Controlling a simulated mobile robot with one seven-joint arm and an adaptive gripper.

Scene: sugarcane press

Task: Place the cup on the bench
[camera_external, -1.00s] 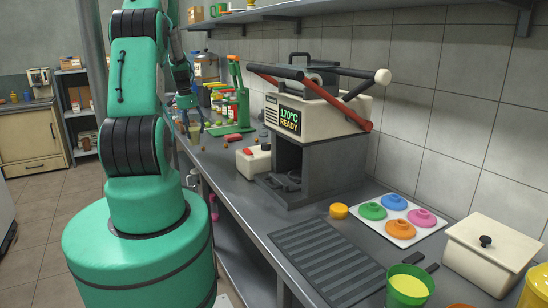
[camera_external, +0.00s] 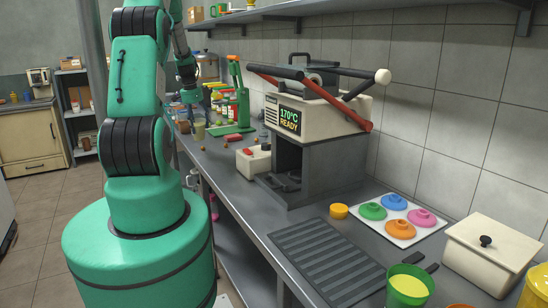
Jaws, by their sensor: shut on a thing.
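My gripper (camera_external: 193,112) is at the far end of the bench, small and partly lost among the things behind it. It points down and appears shut on a small tan-green cup (camera_external: 199,131), which looks upright at its fingertips. I cannot tell whether the cup's base touches the bench (camera_external: 228,185). A larger green cup (camera_external: 408,284) with yellow-green contents stands at the near front edge, far from my gripper.
A green hand press (camera_external: 238,95) and a red object (camera_external: 232,138) are just right of my gripper. A cream press machine reading 170°C READY (camera_external: 310,115) stands mid-bench. Coloured lids (camera_external: 395,215) and a white lidded box (camera_external: 490,250) are nearer. A shelf (camera_external: 280,12) runs above.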

